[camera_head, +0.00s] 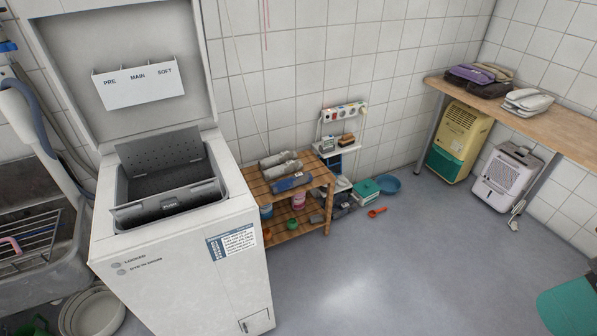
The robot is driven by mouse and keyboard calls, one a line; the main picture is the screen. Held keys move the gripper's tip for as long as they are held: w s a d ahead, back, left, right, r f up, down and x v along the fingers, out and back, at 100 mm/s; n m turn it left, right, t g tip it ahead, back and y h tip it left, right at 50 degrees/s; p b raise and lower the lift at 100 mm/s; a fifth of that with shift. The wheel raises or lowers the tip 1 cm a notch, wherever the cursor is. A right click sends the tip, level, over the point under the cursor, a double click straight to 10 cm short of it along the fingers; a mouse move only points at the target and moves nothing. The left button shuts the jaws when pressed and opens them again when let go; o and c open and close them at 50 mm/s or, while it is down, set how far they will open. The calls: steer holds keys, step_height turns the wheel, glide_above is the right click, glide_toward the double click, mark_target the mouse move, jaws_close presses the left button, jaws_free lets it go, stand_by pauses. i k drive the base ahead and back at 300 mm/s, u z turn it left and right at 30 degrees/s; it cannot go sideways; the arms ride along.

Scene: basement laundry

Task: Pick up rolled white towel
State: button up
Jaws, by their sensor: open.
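Rolled towels lie side by side on the top of a slatted wooden shelf (262,189) against the tiled wall. The rearmost roll (278,158) looks pale grey to off-white. A similar greyish roll (283,170) lies just in front of it, and a blue roll (292,183) lies nearest the front. I cannot tell for sure which pale roll is the white towel. My gripper is not in view.
An open top-loading washing machine (178,255) stands close to the shelf's left side. Bottles and small items sit on the lower shelf. A blue basin (388,184) and a red scoop (377,212) lie on the floor to the right. The floor in front is mostly clear.

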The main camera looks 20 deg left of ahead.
mark_target(290, 166)
steer(key=z, duration=0.15)
steer(key=i, duration=2.3)
steer(key=u, duration=1.25)
steer(key=i, duration=0.7)
steer(key=u, duration=0.9)
steer(key=i, duration=0.25)
steer(key=u, duration=0.25)
